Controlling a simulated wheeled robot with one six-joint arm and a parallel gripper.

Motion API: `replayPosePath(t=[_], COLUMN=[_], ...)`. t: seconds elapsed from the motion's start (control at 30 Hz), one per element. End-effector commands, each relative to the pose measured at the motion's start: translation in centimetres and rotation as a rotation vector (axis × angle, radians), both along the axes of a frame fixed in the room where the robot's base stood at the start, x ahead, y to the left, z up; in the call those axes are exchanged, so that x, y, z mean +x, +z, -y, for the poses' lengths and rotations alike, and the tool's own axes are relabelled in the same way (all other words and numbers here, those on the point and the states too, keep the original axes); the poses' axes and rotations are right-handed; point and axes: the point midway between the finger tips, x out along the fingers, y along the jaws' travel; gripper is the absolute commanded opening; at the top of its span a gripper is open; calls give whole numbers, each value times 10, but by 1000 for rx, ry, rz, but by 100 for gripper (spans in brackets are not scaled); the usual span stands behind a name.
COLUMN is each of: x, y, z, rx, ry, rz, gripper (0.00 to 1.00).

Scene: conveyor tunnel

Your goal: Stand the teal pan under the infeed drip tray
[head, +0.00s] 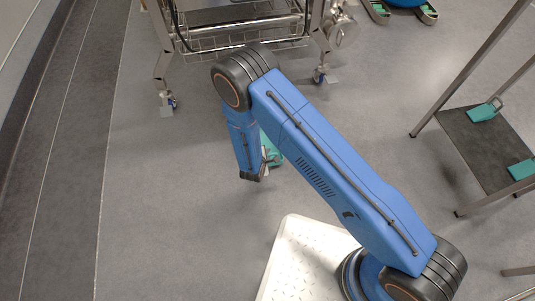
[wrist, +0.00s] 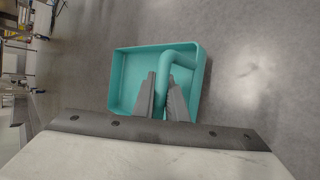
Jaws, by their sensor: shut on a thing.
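The teal pan (wrist: 135,75) is a shallow square tray with a raised tubular handle (wrist: 178,62). In the wrist view my gripper (wrist: 162,85) has its two grey fingers on either side of the handle, shut on it. In the head view only a small part of the pan (head: 270,150) shows, since my blue arm covers the rest. The floor lies beneath the pan; I cannot tell whether the pan touches it. A steel machine on legs (head: 235,15) stands at the top of the head view, with a tray-like steel surface and a wire rack; I cannot tell which part is the drip tray.
The machine's wheeled legs (head: 163,80) stand on the grey floor. A dark low shelf (head: 480,150) at the right bears more teal pans (head: 484,112). A blue object (head: 405,3) is at the top right. The floor left of my arm is clear.

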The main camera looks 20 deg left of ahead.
Motion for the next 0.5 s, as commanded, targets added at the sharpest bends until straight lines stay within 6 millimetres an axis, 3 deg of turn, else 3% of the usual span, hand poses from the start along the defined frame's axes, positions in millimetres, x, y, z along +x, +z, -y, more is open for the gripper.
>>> replayPosePath(t=[0.17,0.2,0.23,0.5], x=[0,0,0,0], y=[0,0,0,0], z=[0,0,0,0], rx=[0,0,-1,-1], ry=[0,0,1,1], rz=[0,-1,0,0], gripper=[0,21,29,31])
